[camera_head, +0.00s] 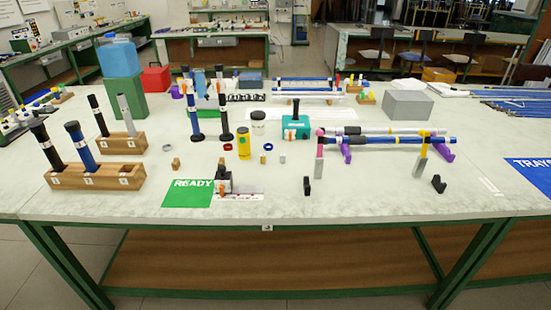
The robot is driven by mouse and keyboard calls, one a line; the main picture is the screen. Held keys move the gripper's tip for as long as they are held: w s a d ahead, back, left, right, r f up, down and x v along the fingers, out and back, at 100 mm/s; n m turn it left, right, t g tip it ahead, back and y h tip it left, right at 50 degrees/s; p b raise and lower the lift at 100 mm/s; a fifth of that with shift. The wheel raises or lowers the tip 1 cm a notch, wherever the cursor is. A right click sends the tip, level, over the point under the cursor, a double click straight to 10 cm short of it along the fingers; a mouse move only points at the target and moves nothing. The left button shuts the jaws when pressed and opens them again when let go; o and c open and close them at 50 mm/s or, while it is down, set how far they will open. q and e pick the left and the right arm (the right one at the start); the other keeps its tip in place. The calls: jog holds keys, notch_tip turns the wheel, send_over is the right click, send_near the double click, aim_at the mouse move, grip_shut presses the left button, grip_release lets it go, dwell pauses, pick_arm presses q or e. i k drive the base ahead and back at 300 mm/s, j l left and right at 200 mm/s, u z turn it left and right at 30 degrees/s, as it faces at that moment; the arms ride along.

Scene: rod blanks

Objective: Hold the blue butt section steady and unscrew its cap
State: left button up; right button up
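A blue rod section (82,150) with a black upper end stands upright in the front wooden block (105,180) at the left. A black section (50,148) stands beside it in the same block. Another blue upright rod (194,115) with black parts stands farther back on a black foot. A long blue rod (390,141) lies level on purple supports at the right. I cannot tell for sure which blue piece is the butt section, or whether a black end is its cap. Neither of my grippers shows.
A second wooden block (121,143) holds a black and a grey piece. A green READY mat (188,194) lies at the front. A yellow can (244,144), a teal box (296,126) and a grey box (408,105) stand farther back. The table's front middle is mostly clear.

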aim_at(78, 139)
jog(key=u, duration=1.3)
jog(key=i+j, duration=0.1)
jog(key=i, duration=0.35)
jog(key=i+j, duration=0.1)
jog(key=i, duration=0.3)
jog(key=i+j+z, duration=0.1)
jog(key=i, duration=0.35)
